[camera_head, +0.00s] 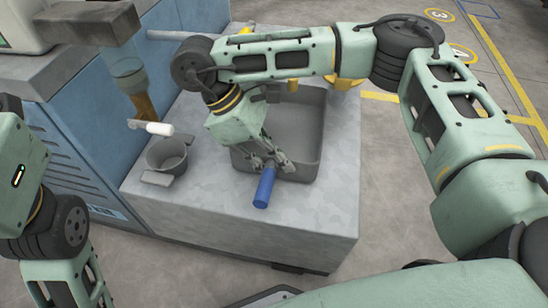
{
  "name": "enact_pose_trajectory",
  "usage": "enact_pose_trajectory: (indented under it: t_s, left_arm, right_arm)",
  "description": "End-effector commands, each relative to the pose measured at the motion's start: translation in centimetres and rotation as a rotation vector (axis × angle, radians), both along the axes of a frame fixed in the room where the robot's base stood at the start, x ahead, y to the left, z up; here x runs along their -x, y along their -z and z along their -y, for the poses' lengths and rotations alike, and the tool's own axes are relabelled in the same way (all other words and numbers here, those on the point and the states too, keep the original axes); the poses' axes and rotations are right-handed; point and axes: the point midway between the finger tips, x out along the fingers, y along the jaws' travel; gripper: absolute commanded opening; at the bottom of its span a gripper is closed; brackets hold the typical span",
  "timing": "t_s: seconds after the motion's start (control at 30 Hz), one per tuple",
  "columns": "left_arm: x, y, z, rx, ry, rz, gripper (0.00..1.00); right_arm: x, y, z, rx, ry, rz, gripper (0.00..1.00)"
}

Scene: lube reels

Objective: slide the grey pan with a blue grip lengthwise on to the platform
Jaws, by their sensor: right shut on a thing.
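The grey pan (308,160) is a rectangular, high-walled tray with a blue grip (265,188) pointing to the front. It appears to rest on the grey metal platform (320,220), with the grip near the front. My right gripper (272,165) reaches down from above and is shut on the pan at the base of the grip. My right arm hides part of the pan's left and far side. At the left edge only links of my left arm show; its gripper is out of view.
A small grey pot (167,154) with side tabs stands on the platform left of the pan. A spout with a white-handled lever (152,128) hangs above it. Yellow parts (345,84) show behind the pan. The platform's front right is bare.

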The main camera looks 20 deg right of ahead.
Motion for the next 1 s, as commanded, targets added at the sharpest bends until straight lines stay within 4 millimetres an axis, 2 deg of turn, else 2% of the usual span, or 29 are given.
enact_pose_trajectory:
  t_s: [0.73,0.77,1.0]
  left_arm:
    - [0.39,-0.32,0.05,-0.001,-0.001,0.020,0.40]
    - [0.39,-0.32,0.05,-0.001,-0.001,0.020,0.40]
    - [0.36,-0.29,0.04,-0.002,-0.001,0.018,0.40]
  right_arm:
    - [-0.01,0.88,-0.01,0.001,0.000,0.001,0.00]
    - [-0.01,0.88,-0.01,0.001,0.000,0.001,0.10]
    - [0.01,0.90,-0.01,0.000,0.000,0.000,0.31]
